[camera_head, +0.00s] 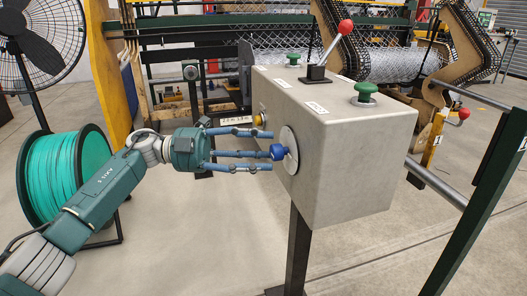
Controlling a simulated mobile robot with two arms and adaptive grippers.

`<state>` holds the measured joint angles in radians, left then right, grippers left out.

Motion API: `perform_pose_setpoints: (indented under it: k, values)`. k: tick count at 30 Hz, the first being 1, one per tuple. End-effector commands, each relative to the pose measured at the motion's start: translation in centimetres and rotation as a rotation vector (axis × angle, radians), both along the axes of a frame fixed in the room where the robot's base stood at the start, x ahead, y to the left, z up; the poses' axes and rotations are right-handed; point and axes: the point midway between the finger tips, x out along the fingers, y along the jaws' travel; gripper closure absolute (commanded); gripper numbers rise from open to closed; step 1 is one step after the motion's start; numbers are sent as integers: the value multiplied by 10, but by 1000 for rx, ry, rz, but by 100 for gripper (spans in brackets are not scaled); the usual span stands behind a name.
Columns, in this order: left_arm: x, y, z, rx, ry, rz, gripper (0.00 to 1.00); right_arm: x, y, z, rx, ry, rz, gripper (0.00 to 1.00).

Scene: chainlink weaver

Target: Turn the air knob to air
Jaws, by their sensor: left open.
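A blue knob (279,152) sits on a pale round plate (290,143) on the left face of a grey control box (345,165). My left gripper (268,150) reaches in from the left. Its blue fingers are spread apart above and below the knob, with the tips close to the plate. I cannot tell whether any finger touches the knob. The words on the plate cannot be read from here, so the knob's setting is unclear. My right gripper is not in view.
The box carries a red-topped lever (345,27), green buttons (365,90) and a yellow button (261,119), and stands on a dark post (298,250). A green wire spool (60,170) and a fan (40,45) stand at the left. A rail (437,184) runs at the right.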

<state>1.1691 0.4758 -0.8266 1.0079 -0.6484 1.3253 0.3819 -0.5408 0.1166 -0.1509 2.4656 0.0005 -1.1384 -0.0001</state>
Motion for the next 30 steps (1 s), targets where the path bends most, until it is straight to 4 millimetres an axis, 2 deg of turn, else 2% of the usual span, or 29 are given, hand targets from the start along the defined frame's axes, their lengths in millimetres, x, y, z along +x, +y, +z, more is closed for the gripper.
perform_pose_setpoints:
  k: [9,15,21,30]
  values:
    - [5,65,0,0,-1,5,52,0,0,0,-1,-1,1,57]
    - [7,98,0,-3,-2,2,52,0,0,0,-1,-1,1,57]
    - [8,112,0,-2,-3,0,52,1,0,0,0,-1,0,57]
    - [8,112,-1,-3,-3,0,52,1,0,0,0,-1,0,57]
